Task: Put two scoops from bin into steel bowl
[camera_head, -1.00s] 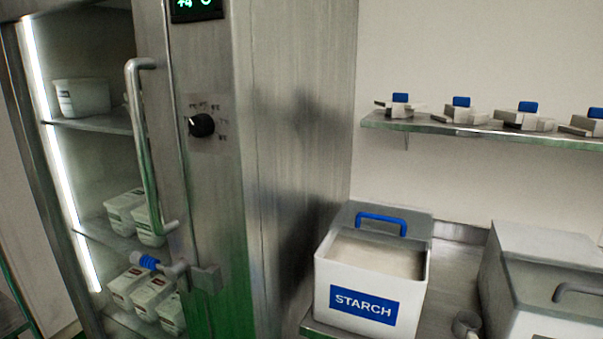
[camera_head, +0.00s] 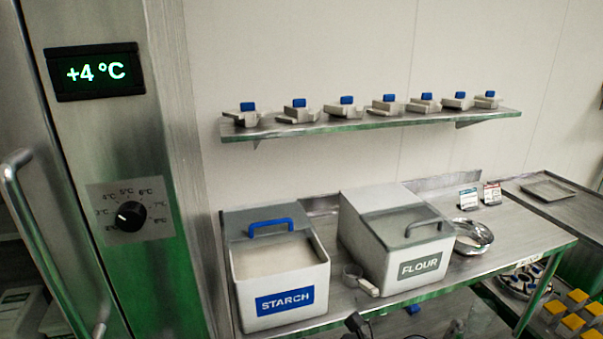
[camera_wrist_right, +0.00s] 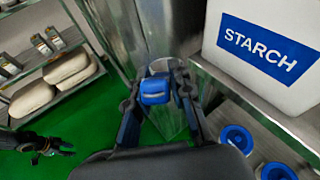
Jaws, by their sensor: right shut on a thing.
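My right gripper (camera_wrist_right: 157,88) is shut on a blue handle (camera_wrist_right: 155,97) in the right wrist view. A clear, scoop-like cup beyond the handle (camera_wrist_right: 160,68) looks part of the same thing; its contents are unclear. The white STARCH bin (camera_head: 284,301) stands on the steel table with pale powder (camera_head: 275,256) inside and its lid back. The FLOUR bin (camera_head: 418,263) beside it has its lid down. The steel bowl (camera_head: 472,237) stands right of the FLOUR bin. A dark gripper, apparently my left (camera_wrist_right: 58,148), shows low over the green floor; its jaws are too small to judge.
Another scoop (camera_head: 360,281) lies between the bins. A wall shelf (camera_head: 370,123) with several blue-topped pieces hangs above. The steel cabinet (camera_head: 165,200) stands close at left. Blue round items (camera_wrist_right: 236,138) sit under the table. Table surface (camera_head: 520,236) right of the bowl is clear.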

